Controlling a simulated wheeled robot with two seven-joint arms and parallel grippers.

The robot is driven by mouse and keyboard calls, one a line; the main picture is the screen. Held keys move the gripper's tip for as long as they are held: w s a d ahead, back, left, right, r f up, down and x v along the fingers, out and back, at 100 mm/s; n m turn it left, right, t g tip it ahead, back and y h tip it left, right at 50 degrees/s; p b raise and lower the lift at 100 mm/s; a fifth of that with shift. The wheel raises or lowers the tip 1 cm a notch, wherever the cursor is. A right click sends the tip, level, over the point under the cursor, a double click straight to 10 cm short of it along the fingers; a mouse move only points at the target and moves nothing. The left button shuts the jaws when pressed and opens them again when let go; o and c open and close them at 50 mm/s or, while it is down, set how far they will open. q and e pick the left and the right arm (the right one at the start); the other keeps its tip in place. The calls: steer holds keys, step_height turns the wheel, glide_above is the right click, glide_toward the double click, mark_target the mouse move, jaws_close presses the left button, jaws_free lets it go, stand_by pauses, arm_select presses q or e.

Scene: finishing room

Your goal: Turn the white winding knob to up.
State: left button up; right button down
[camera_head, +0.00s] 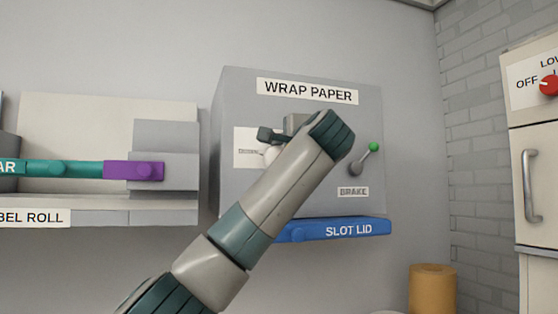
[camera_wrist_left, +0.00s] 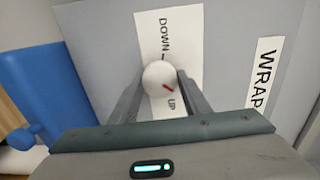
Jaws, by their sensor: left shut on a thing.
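The white winding knob (camera_wrist_left: 158,78) is on the front of the grey wrap paper box (camera_head: 235,95). In the left wrist view it sits between the two fingers of my left gripper (camera_wrist_left: 158,85), which is shut on it. In the head view the knob (camera_head: 272,154) shows partly beside my gripper (camera_head: 268,138), and my forearm hides much of the box front. The knob's red mark lies on the side of its face toward the UP label (camera_wrist_left: 171,104), slanting off to the right of the picture. The DOWN label (camera_wrist_left: 165,33) is on the opposite side. My right gripper is out of view.
A green-tipped brake lever (camera_head: 372,149) stands on the right of the box. A blue slot lid (camera_head: 375,228) juts out below. A label roll unit (camera_head: 165,205) with a purple handle (camera_head: 125,170) is at the left. A cabinet with a red knob (camera_head: 549,85) is at the right.

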arm_select(q)
steer(key=shift+f+m+b, duration=0.15)
steer(key=shift+m+b, duration=0.25)
steer(key=shift+m, duration=2.9)
steer(key=o, duration=1)
steer(key=shift+o, duration=0.2)
steer(key=shift+d, duration=0.1)
